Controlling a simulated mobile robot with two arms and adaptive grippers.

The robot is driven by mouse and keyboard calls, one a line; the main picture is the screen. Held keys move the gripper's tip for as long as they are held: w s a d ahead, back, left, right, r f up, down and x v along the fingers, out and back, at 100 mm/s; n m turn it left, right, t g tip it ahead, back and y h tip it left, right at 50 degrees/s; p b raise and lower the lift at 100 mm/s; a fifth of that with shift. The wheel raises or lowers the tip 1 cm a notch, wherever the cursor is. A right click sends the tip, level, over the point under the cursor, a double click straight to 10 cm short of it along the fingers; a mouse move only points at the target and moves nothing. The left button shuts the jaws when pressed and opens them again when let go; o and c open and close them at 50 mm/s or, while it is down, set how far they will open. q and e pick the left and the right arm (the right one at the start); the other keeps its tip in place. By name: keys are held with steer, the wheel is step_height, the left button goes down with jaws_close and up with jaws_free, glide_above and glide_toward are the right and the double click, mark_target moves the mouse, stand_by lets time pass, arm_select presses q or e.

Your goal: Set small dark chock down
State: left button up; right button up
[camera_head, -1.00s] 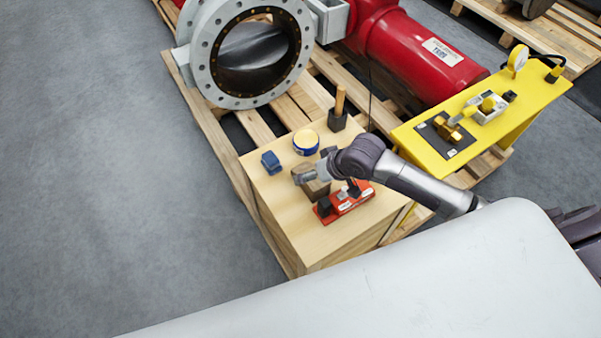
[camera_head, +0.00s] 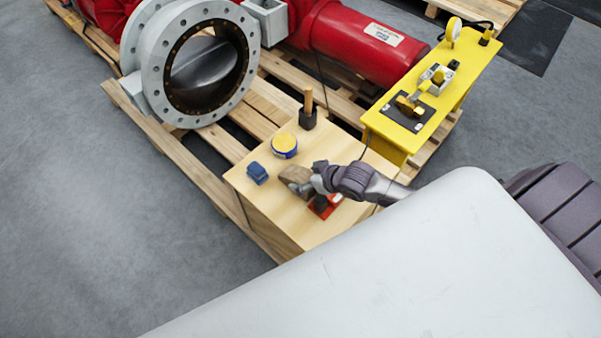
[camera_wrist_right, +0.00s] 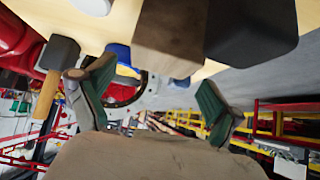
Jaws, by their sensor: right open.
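A brown wooden block (camera_head: 296,176), the likeliest chock, is on or just above the light wooden box top (camera_head: 305,232). It also shows in the wrist view (camera_wrist_right: 170,35). My right gripper (camera_head: 313,183) is beside it, partly over it in the head view. In the wrist view its green-padded fingers (camera_wrist_right: 155,78) are spread apart, with the wooden block's end near and between their tips. I cannot tell whether they touch it. A black block (camera_wrist_right: 250,28) is close beside the wooden one; a dark block (camera_head: 320,202) shows at a red piece (camera_head: 330,208) under the gripper. My left gripper is not in view.
On the box top are a blue object (camera_head: 257,173), a blue-and-yellow tin (camera_head: 284,145) and a mallet (camera_head: 308,118) standing handle up. A yellow stand (camera_head: 390,135) is to the right. A large grey flanged valve (camera_head: 156,70) stands behind on pallets. Bare box top lies at the front left.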

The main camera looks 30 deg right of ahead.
mark_target(297, 176)
steer(key=b+x, duration=0.1)
steer(key=x, duration=0.4)
steer(key=shift+w+f, duration=0.25)
steer(key=shift+f, duration=0.1)
steer(key=shift+s+r, duration=0.1)
steer(key=shift+s, duration=0.05)
steer(key=c, duration=1.5)
